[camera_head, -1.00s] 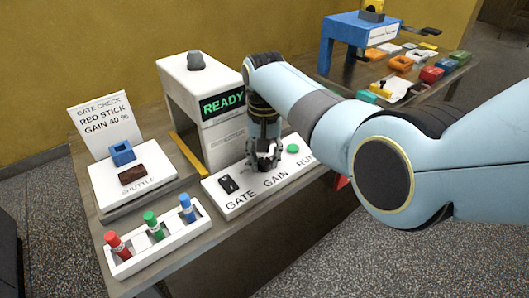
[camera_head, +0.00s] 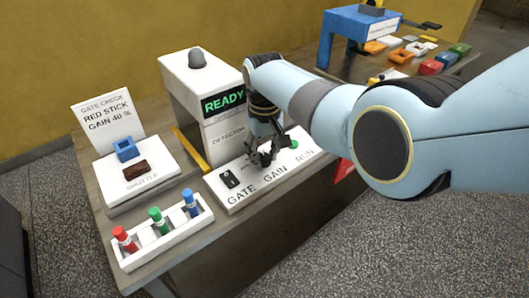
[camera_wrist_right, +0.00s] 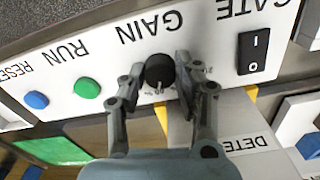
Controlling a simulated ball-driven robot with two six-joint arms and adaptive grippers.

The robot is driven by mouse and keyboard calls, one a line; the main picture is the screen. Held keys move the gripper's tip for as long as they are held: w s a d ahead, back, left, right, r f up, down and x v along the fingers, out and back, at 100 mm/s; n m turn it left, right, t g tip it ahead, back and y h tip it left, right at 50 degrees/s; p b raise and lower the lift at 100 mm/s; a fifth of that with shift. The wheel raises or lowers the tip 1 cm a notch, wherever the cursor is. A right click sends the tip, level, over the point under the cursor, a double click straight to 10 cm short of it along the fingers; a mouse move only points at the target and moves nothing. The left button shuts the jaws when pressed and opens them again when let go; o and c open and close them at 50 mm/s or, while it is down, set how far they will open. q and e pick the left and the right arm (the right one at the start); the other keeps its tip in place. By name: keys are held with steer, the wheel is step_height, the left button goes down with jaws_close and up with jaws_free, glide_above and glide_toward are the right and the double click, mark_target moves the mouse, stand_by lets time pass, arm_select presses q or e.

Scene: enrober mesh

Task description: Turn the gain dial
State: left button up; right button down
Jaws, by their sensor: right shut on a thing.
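The gain dial (camera_wrist_right: 160,68) is a round black knob on the white control panel (camera_wrist_right: 110,60), beside the word GAIN. My right gripper (camera_wrist_right: 158,82) is shut on it, one finger on each side. A pale pointer mark shows at the dial's lower edge in the right wrist view; the scale figures there are too small to read. In the head view my right gripper (camera_head: 264,156) reaches down onto the panel and hides most of the dial. My left gripper is not in view.
The black gate switch (camera_wrist_right: 253,50) and green run button (camera_wrist_right: 87,88) flank the dial. The detector display (camera_head: 224,102) reads READY. A sign (camera_head: 104,120) reads RED STICK GAIN 40 %. A white rack (camera_head: 168,238) holds red, green and blue sticks.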

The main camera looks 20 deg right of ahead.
mark_target(264, 156)
steer(key=c, duration=0.9)
jaws_free()
steer(key=shift+c, duration=0.2)
steer(key=shift+r, duration=0.25)
step_height(264, 156, up, 12)
steer(key=shift+f, duration=0.2)
steer(key=shift+f, duration=0.1)
